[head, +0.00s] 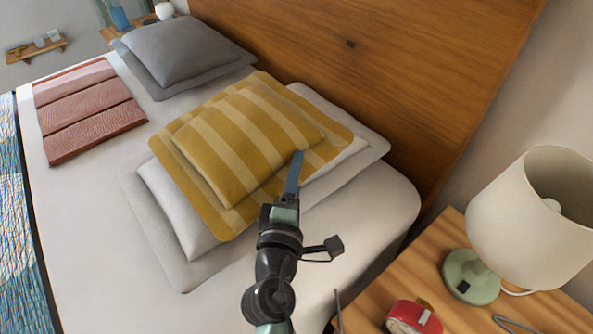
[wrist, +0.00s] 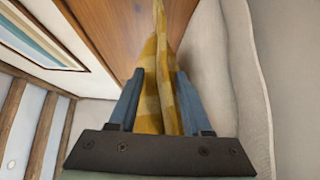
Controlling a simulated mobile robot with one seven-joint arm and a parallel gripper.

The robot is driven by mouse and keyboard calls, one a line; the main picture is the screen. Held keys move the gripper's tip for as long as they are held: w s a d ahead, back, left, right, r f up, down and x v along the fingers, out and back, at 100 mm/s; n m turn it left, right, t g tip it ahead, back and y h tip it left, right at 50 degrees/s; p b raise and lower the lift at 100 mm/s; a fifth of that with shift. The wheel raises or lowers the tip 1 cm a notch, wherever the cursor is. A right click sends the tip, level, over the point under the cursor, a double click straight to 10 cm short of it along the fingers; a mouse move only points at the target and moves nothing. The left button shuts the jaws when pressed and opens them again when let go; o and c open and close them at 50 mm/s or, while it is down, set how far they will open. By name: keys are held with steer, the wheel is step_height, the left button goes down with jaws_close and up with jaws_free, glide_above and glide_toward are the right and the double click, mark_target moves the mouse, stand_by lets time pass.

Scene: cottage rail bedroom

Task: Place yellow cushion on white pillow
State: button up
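The yellow striped cushion (head: 245,140) lies flat on top of the white pillow (head: 182,212) in the head view. The pillow's pale edges show around the cushion at the left, front and right. My gripper (head: 294,175) is at the cushion's front right edge. In the wrist view my gripper (wrist: 165,102) has the yellow cushion's edge (wrist: 160,75) between its two blue fingers, which press close on both sides of it. The white pillow (wrist: 210,70) is beside the right finger there.
A grey pillow (head: 184,52) and a folded reddish blanket (head: 88,108) lie further along the bed. The wooden headboard (head: 400,70) rises behind the pillows. A nightstand (head: 400,290) with a lamp (head: 535,215) and a red clock (head: 413,317) stands at the right.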

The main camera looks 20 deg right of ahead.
steer(key=shift+r, duration=0.15)
steer(key=shift+r+p, duration=0.25)
steer(key=shift+p, duration=0.15)
steer(key=b+v, duration=0.1)
steer(key=v, duration=1.1)
steer(key=shift+r, duration=0.25)
steer(key=w+a+r+m+t+y, duration=0.1)
steer(key=w+r+m+t, duration=0.3)
steer(key=r, duration=0.8)
steer(key=w+a+r+m+t+y, duration=0.1)
steer(key=w+r+m, duration=0.3)
steer(key=r, duration=0.9)
steer(key=s+a+r+m+t+y, duration=0.1)
steer(key=s+a+r+t+y, duration=0.1)
steer(key=r, duration=0.5)
steer(key=s+a+r+m+t+y, duration=0.1)
steer(key=s+a+r+t+y, duration=0.1)
steer(key=s+r, duration=0.2)
steer(key=s+a+r+m+t+y, duration=0.2)
steer(key=s+r, duration=0.1)
steer(key=r, duration=0.7)
steer(key=shift+s+t+y, duration=0.3)
steer(key=shift+y, duration=0.1)
